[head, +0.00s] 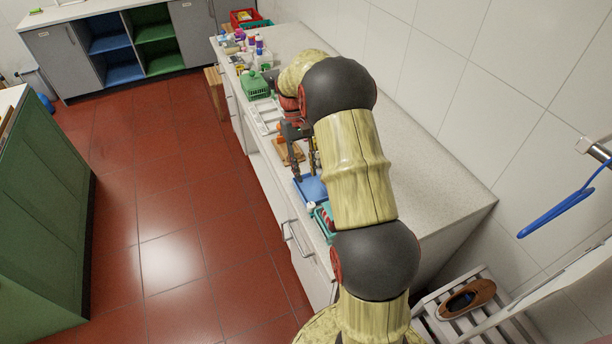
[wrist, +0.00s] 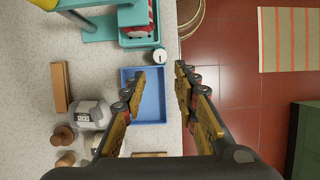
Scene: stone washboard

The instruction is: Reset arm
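My arm reaches out over the long counter (head: 430,199) in the head view. My gripper (wrist: 160,78) is open in the wrist view, with its two fingers apart and nothing between the tips. It is above the counter's front edge, over the right side of a blue tray (wrist: 152,108). The blue tray also shows in the head view (head: 309,188), below and beside my arm. The gripper is partly hidden by my arm in the head view.
A teal stand with a tray (wrist: 138,43) and a white round item (wrist: 160,55) are near the blue tray. A bottle (wrist: 92,115) and wooden pieces lie left of it. A green basket (head: 254,86) stands farther along the counter. The red floor (head: 150,200) is open in front.

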